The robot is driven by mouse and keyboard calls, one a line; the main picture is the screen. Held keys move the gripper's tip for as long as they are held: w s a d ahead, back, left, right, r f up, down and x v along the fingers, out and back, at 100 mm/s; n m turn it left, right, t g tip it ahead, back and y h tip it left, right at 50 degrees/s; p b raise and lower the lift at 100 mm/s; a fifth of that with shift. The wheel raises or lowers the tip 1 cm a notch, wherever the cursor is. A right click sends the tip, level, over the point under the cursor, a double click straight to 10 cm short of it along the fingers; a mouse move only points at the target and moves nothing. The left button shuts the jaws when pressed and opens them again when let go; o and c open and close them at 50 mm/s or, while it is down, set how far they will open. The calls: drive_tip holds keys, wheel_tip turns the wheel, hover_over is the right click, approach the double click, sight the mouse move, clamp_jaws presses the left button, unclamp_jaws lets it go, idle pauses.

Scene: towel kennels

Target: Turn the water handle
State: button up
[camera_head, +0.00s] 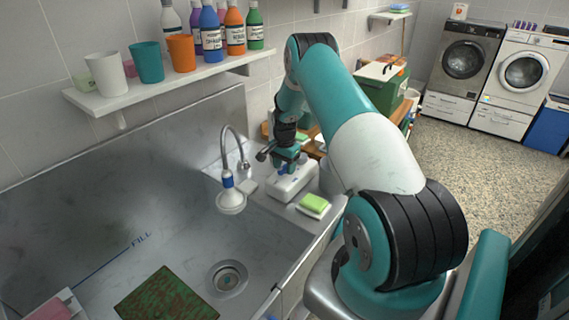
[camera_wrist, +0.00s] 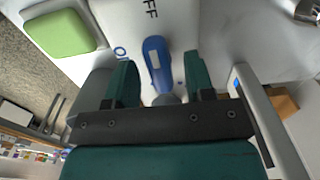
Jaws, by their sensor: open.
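The water handle (camera_wrist: 155,55) is a blue lever on a white valve box with black lettering ending in "FF"; in the wrist view it points away from me. In the head view the white valve box (camera_head: 291,188) sits on the sink's back right ledge, and a bit of blue shows at its top. My gripper (camera_head: 286,163) is over the box, pointing down. In the wrist view my gripper (camera_wrist: 158,72) is open, with one green finger on each side of the lever and a visible gap at both sides. The lever's base is partly hidden by my gripper.
A green sponge (camera_head: 314,202) lies right of the box. The sink holds a green-brown board (camera_head: 165,296). A shelf (camera_head: 125,98) with cups and bottles is above.

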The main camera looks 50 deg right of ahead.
clamp_jaws()
